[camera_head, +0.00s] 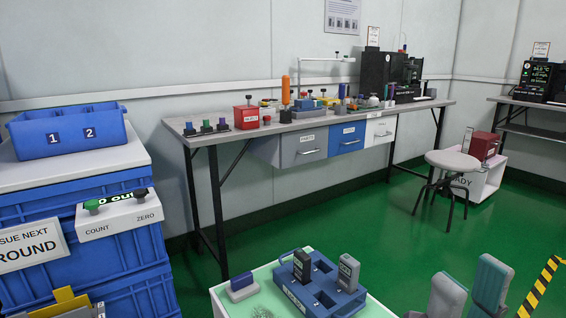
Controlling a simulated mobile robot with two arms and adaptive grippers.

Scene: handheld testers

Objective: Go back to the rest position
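My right gripper (468,282) shows at the bottom right, with two grey-teal fingers standing apart and nothing seen between them. It is to the right of the small table (378,308) and apart from the blue tray on it. The blue tray (288,288) has dark slots. One dark handheld tester (302,266) stands upright in its back left part, and another tester (348,273) stands at its right. Some slots between and in front look empty. A small blue and white block (242,287) lies left of the tray.
Stacked blue crates (120,238) stand at the left, with a two-part blue bin (70,133) and a count/zero button box (118,215). A long workbench (225,136) runs along the wall. A stool (452,160) stands at right. Green floor (360,220) is clear between.

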